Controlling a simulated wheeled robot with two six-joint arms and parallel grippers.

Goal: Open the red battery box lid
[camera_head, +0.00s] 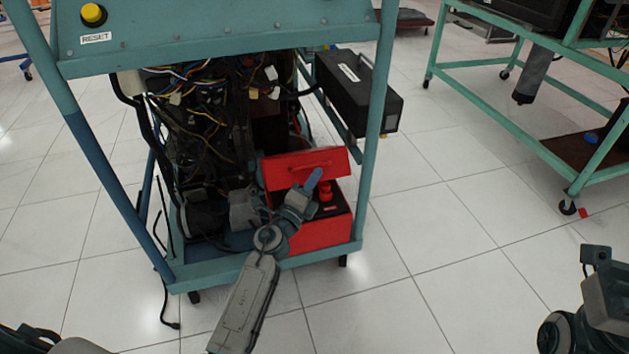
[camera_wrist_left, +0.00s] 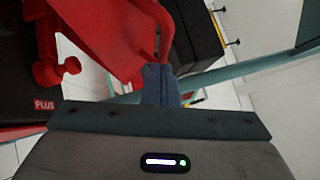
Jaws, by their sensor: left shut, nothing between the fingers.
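The red battery box (camera_head: 320,235) sits low in the blue-green engine stand. Its red lid (camera_head: 290,168) is raised and tilted, showing the black battery top and a red terminal cap (camera_head: 326,191). The wrist view also shows the lid (camera_wrist_left: 105,35), the cap (camera_wrist_left: 57,70) and a "PLUS" label. My left gripper (camera_head: 315,176) is shut and empty, its blue fingers by the lid's lower edge. In the wrist view the fingers (camera_wrist_left: 160,85) end close to the lid's handle (camera_wrist_left: 163,40); contact is unclear. My right gripper is cut off at the lower right, its fingers unseen.
The stand's frame post (camera_head: 376,120) rises right of the box. Wiring and engine parts (camera_head: 215,130) crowd the left. A black box (camera_head: 357,92) is mounted behind. Another green stand (camera_head: 540,140) is at the right.

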